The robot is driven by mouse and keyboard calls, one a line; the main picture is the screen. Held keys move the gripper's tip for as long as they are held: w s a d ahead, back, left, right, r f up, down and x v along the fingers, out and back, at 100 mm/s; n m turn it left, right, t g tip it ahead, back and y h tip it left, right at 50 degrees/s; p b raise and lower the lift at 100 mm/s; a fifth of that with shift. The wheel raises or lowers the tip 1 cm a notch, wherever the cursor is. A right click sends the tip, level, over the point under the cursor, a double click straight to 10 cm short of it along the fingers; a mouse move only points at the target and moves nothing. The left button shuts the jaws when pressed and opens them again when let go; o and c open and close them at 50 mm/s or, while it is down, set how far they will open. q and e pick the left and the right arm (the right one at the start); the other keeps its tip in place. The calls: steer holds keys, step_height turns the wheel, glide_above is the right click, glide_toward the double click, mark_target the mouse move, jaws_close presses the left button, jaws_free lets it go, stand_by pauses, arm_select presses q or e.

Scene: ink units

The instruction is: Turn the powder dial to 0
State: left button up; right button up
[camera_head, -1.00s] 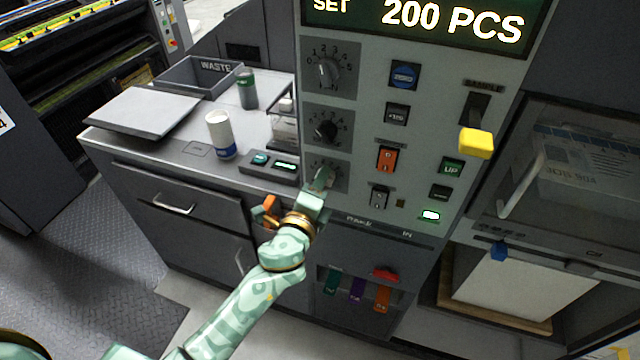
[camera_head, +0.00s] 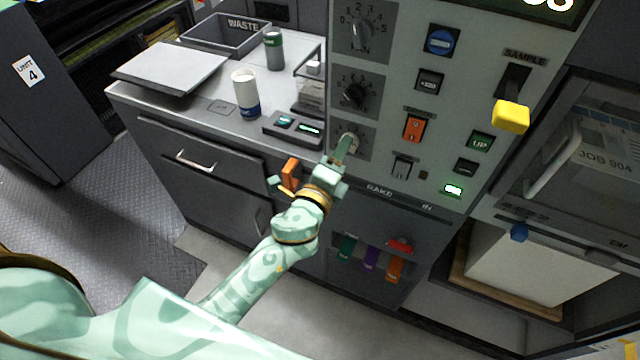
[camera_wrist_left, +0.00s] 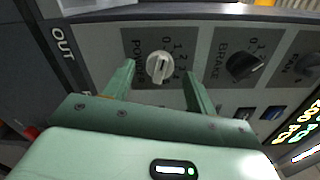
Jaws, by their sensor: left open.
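The powder dial (camera_wrist_left: 159,67) is a pale round knob on a grey plate with numbers around its right side. In the head view the powder dial (camera_head: 350,141) is the lowest of three dials in a column, partly covered by my gripper. My left gripper (camera_head: 344,150) is at that dial. In the left wrist view my left gripper (camera_wrist_left: 160,82) is open, one finger on each side of the knob. I cannot tell whether the fingers touch it, and the knob's exact setting is unclear. My right gripper is not in view.
The dark brake dial (camera_wrist_left: 243,65) sits beside the powder dial and the fan dial (camera_wrist_left: 308,67) beyond it. An orange switch (camera_head: 414,127) and a yellow-tipped sample lever (camera_head: 510,116) are to the right. A white cup (camera_head: 245,92) stands on the counter at left.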

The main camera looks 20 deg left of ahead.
arm_select(q)
steer(key=s+b, duration=0.2)
steer(key=s, duration=1.2)
steer(key=shift+a+b, duration=0.25)
steer(key=shift+b, duration=0.15)
steer(key=s+a+f+n+g, duration=0.1)
steer(key=s+f+n+g, duration=0.2)
steer(key=f, duration=0.9)
steer(key=s+f+n+g, duration=0.2)
steer(key=s+f+g, duration=0.15)
steer(key=f, duration=0.75)
steer(key=s+a+f+n+g, duration=0.1)
steer(key=s+f+n+g, duration=0.25)
steer(key=f, duration=0.85)
steer(key=s+a+f+n+g, duration=0.2)
steer(key=s+f, duration=0.3)
steer(key=s, duration=0.3)
steer(key=s+a+f+n+g, duration=0.3)
steer(key=s+f+n, duration=0.1)
steer(key=s, duration=0.4)
steer(key=s+a+f+n+g, duration=0.2)
steer(key=s+f, duration=0.3)
steer(key=s, duration=0.4)
steer(key=shift+a+f+n+y, duration=0.15)
steer(key=shift+f+n+y, duration=0.2)
steer(key=shift+n, duration=0.2)
